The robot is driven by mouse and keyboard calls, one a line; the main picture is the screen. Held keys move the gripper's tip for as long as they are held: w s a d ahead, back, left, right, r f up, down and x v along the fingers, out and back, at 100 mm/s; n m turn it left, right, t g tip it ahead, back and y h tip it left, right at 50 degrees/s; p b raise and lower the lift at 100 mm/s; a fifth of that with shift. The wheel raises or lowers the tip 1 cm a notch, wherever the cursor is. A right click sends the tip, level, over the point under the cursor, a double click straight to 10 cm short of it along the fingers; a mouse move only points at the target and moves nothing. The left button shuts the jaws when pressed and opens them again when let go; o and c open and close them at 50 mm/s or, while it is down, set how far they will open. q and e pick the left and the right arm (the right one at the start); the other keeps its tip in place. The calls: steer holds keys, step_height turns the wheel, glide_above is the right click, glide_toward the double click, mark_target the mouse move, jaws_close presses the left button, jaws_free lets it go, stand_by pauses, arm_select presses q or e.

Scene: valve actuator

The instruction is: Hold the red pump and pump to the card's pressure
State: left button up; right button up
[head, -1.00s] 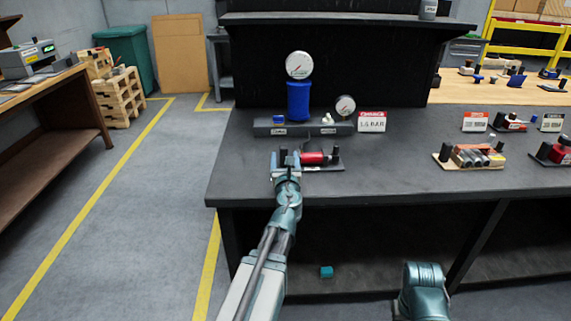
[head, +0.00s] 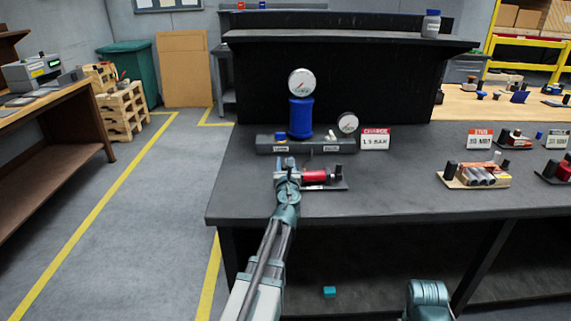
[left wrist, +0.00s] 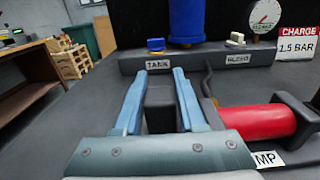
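The red pump (head: 314,177) lies on its dark base at the front left of the bench. It also shows in the left wrist view (left wrist: 258,121), at right. My left gripper (head: 285,163) is at its left end. In the left wrist view, its two fingers (left wrist: 164,72) stand on either side of a black block (left wrist: 160,108) and look closed against it. The card (head: 375,139) reads CHARGE 1.5 BAR. A large gauge (head: 302,82) tops the blue tank (head: 301,117). A small gauge (head: 347,122) stands to the right.
The manifold (head: 306,149) behind the pump has a blue TANK knob (left wrist: 156,45) and a pale BLEED knob (left wrist: 237,38). Other fixtures (head: 474,177) and cards stand further right. The bench top (head: 395,185) is clear between.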

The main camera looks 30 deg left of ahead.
arm_select(q)
jaws_close()
stand_by(1.2)
stand_by(0.8)
